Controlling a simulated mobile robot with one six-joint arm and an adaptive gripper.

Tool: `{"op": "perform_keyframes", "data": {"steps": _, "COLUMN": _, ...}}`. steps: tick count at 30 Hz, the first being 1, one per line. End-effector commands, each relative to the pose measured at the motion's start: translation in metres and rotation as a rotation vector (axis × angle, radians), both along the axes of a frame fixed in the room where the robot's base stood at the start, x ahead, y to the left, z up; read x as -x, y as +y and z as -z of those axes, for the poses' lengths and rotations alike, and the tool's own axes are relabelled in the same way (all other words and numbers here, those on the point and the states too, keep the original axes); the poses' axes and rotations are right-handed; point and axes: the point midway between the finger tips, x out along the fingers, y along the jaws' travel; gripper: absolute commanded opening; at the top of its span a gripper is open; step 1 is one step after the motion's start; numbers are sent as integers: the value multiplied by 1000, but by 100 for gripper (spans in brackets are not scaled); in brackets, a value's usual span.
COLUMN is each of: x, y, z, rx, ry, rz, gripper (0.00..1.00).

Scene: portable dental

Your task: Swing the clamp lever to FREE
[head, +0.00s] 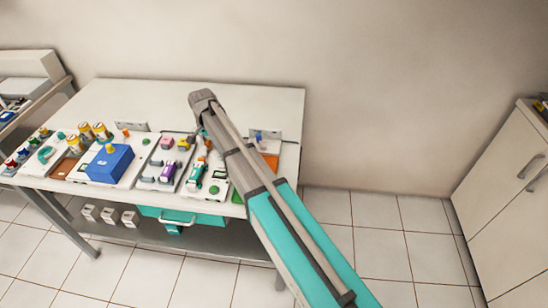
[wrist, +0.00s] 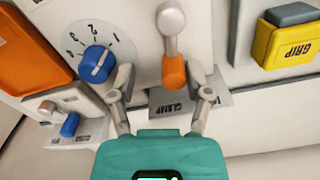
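The clamp lever (wrist: 174,70) shows in the wrist view, with a grey-white arm and round pivot end at the top and an orange handle pointing down the picture. A grey plate (wrist: 178,108) below it reads CLAMP upside down; more lettering at its right is partly covered by a finger. My gripper (wrist: 161,74) is open, with one finger on each side of the orange handle. A gap shows on both sides, wider on the left.
A blue dial (wrist: 96,63) with numbers stands close to the left finger. An orange panel (wrist: 30,55), a small blue-tipped lever (wrist: 69,124) and a yellow GRIP block (wrist: 288,44) lie around. In the head view, a blue box (head: 109,163) and several devices crowd the white table (head: 235,98).

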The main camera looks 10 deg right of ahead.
Motion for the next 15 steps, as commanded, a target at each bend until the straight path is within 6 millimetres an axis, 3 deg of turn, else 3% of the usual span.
{"op": "perform_keyframes", "data": {"steps": 15, "x": 2, "y": -2, "z": -41, "rx": 0, "ry": 0, "rz": 56, "gripper": 63}}
